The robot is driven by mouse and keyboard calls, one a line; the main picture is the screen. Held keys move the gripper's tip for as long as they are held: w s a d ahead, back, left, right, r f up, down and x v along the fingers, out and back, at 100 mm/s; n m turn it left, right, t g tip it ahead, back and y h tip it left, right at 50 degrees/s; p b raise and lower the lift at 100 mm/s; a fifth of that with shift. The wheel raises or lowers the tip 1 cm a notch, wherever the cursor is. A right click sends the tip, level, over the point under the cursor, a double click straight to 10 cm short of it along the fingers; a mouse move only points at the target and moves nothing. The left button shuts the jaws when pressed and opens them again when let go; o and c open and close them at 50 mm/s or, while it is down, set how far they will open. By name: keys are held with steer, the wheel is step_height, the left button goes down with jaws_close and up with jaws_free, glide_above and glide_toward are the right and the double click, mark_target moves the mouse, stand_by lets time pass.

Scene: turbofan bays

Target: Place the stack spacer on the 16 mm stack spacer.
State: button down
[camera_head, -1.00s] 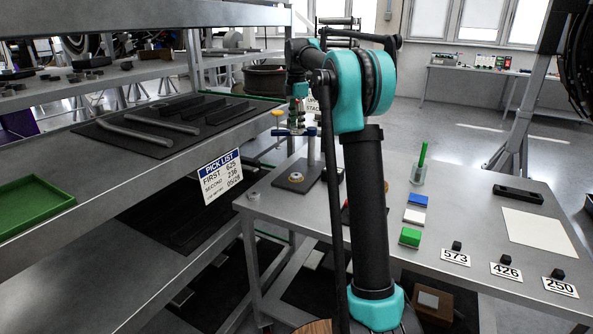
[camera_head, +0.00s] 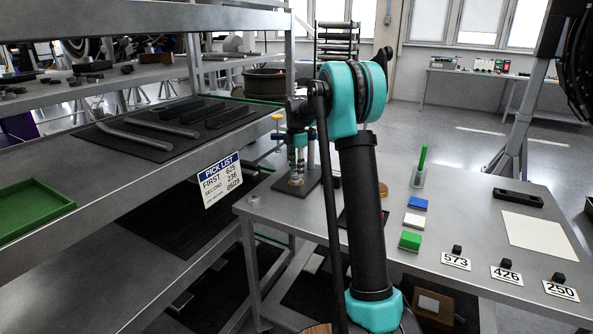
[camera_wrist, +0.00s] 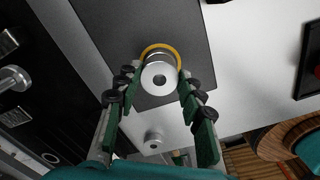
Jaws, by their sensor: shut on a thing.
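In the head view my gripper (camera_head: 296,180) hides most of the stack on the plate (camera_head: 312,183). Which piece is the 16 mm spacer cannot be read.
A loose silver spacer (camera_wrist: 153,140) stands on the table near the plate; it also shows in the head view (camera_head: 253,199). A post (camera_head: 311,155) rises at the plate's back. The shelf with the pick list sign (camera_head: 221,180) stands to the left.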

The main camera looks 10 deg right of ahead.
mark_target(296, 171)
steer(key=shift+f, duration=0.3)
steer(key=shift+f, duration=0.15)
steer(key=c, duration=1)
jaws_free()
steer(key=shift+o, duration=0.2)
step_height(296, 171, up, 12)
steer(key=shift+r, duration=0.2)
